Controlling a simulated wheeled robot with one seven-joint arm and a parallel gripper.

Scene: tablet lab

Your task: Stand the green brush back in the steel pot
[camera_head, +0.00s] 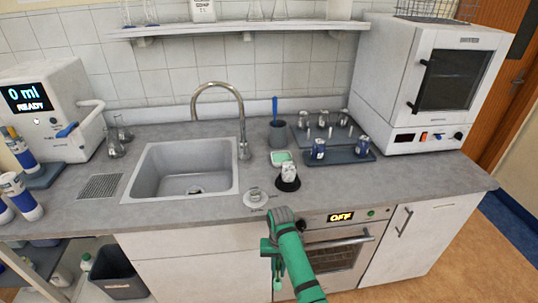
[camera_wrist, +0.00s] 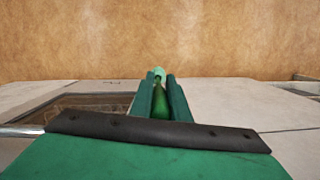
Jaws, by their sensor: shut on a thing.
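My gripper (camera_wrist: 160,82) is shut on the green brush (camera_wrist: 160,104), whose green body shows between the dark green fingers in the wrist view, with a paler tip beyond. In the head view my gripper (camera_head: 278,280) hangs low in front of the counter, beside the oven, pointing down; the brush is too small there to make out clearly. My gripper is well apart from the pot, lower and nearer.
The sink (camera_head: 185,172) and tap (camera_head: 243,140) lie left of the pot. A rack with small jars (camera_head: 340,153) stands right of it. The counter edge is between.

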